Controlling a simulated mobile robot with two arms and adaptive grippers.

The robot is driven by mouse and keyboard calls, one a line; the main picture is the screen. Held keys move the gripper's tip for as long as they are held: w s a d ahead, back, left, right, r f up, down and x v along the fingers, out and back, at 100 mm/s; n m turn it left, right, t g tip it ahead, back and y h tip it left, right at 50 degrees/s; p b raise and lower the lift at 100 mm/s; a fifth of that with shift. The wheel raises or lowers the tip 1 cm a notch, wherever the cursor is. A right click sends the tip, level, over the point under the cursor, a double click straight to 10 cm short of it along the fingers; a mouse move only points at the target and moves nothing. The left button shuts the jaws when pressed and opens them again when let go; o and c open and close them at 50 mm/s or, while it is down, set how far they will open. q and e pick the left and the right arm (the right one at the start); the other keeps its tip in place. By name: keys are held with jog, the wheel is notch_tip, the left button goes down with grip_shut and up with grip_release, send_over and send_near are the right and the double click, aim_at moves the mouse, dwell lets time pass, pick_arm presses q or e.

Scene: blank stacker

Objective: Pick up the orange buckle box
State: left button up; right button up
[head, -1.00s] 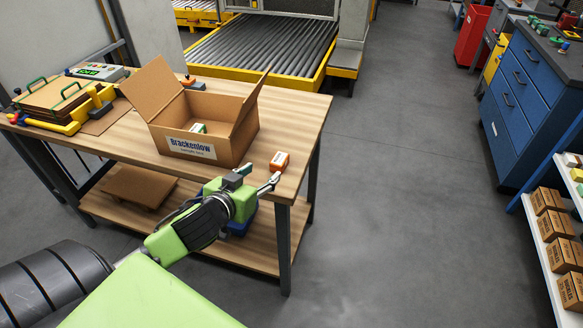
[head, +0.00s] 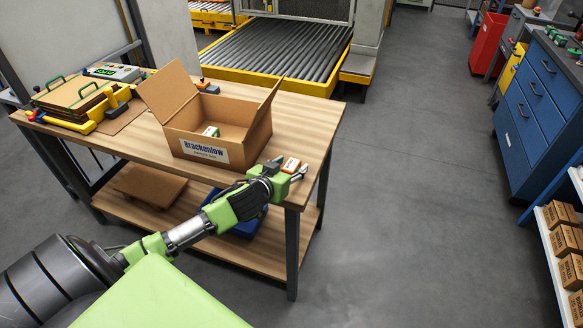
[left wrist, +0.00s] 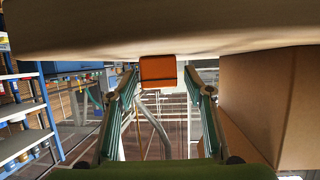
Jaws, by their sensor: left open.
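The small orange buckle box (head: 291,164), with a white patch, sits near the front right corner of the wooden table (head: 325,112). My left gripper (head: 287,169) is open, at the table edge, with its fingertips near the sides of the buckle box. In the left wrist view the orange box (left wrist: 157,73) shows ahead, lined up between the two open fingers (left wrist: 165,80). I cannot tell whether any finger touches it. My right gripper is not in view.
An open cardboard carton (head: 205,153) with a small box inside stands left of the buckle box; its wall (left wrist: 270,100) is close by in the left wrist view. A blue bin (head: 235,222) is on the lower shelf. The floor right of the table is clear.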

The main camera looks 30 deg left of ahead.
pick_arm(q)
jog(key=shift+w+f, duration=0.2)
jog(key=shift+w, duration=0.25)
jog(key=c, duration=1.3)
jog(key=shift+r, duration=0.15)
